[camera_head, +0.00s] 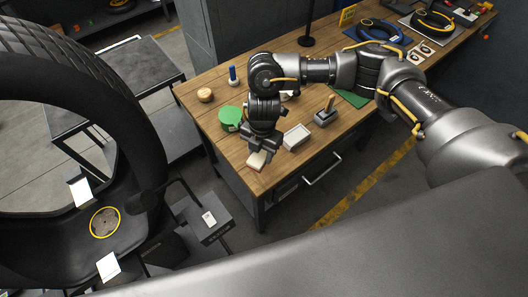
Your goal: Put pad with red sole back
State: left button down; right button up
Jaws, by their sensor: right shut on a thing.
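My right gripper (262,149) is shut on a small pad (257,161), over the near left edge of the wooden workbench (258,181). The pad has a pale body and a reddish part low down. The gripper hides much of it, and I cannot tell whether it touches the bench. A shallow pale tray (297,137) lies on the bench just right of the gripper. My left gripper is not in view.
A dark block with a wooden handle (326,115), a green round item (230,117), a wooden puck (205,95) and a blue-topped item (233,76) stand on the bench. A green mat (352,97) lies farther right. A large tyre (105,75) fills the left side.

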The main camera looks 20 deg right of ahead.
aim_at(263, 151)
jog(key=w+f, duration=0.1)
jog(key=w+d+f, duration=0.1)
jog(key=f, duration=0.1)
jog(key=shift+w+d+f, duration=0.1)
jog(key=shift+w+f, duration=0.05)
jog(key=shift+w, duration=0.05)
jog(key=shift+w+d+f, duration=0.1)
jog(key=shift+d+f, duration=0.1)
jog(key=shift+f, duration=0.15)
notch_tip(263, 151, down, 3)
jog(key=shift+w+r, duration=0.1)
jog(key=shift+f, duration=0.2)
jog(key=shift+f, duration=0.15)
jog(key=o, duration=1)
jog(key=shift+c, duration=0.2)
